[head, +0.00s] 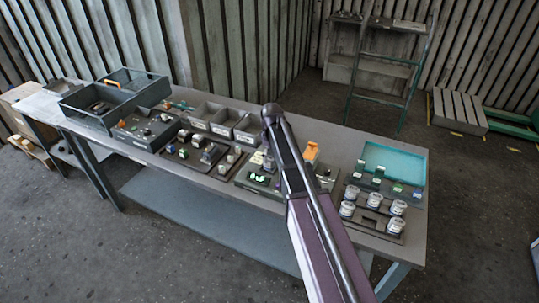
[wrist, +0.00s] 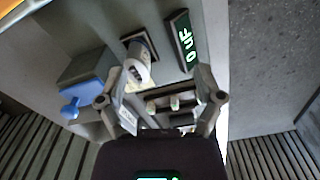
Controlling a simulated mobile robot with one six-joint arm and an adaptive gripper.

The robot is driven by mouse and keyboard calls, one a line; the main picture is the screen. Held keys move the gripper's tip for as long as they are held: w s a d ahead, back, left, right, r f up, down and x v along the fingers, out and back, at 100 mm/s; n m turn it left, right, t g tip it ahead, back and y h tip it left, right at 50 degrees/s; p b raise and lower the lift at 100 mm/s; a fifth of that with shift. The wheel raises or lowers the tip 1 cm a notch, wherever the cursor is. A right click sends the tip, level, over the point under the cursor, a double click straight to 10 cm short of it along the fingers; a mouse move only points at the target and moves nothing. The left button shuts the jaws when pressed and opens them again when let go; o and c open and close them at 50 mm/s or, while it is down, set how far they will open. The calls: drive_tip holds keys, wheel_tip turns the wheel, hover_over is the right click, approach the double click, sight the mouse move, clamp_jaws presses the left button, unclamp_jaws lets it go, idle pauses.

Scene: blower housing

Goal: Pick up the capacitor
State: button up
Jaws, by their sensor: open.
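In the wrist view, a white cylinder with dark markings, which looks like the capacitor (wrist: 138,68), stands tilted in the picture by a dark square holder. A black display reading "0 uF" (wrist: 183,40) is just right of it. My gripper (wrist: 160,92) is open, with its two fingers spread and nothing seen held between them. The cylinder appears beyond the fingertips, nearer the left finger. In the head view, my arm crosses the middle of the bench and hides my gripper. Several white-topped cylinders (head: 348,208) stand in a dark tray at the bench's right end.
The long grey bench (head: 395,148) carries grey bins (head: 225,121), a dark crate (head: 140,88) at left and a teal tray (head: 395,160) at right. In the wrist view, a blue part with a knob (wrist: 70,110) and small pale pegs (wrist: 175,102) lie close to the fingers.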

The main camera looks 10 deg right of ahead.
wheel_tip(320, 180, up, 4)
drive_tip(key=n+p, duration=0.2)
drive_tip(key=p, duration=0.1)
hover_over(269, 164)
drive_tip(key=w, duration=0.2)
drive_tip(key=shift+f+b, duration=0.15)
drive_tip(key=shift+b, duration=0.15)
wheel_tip(269, 164, down, 8)
drive_tip(key=b, duration=0.8)
drive_tip(key=shift+f, duration=0.25)
drive_tip(key=shift+f+b, duration=0.15)
drive_tip(key=shift+b, duration=0.25)
drive_tip(key=f+b, duration=0.5)
drive_tip(key=shift+s, duration=0.2)
idle(0.3)
drive_tip(key=c, duration=1)
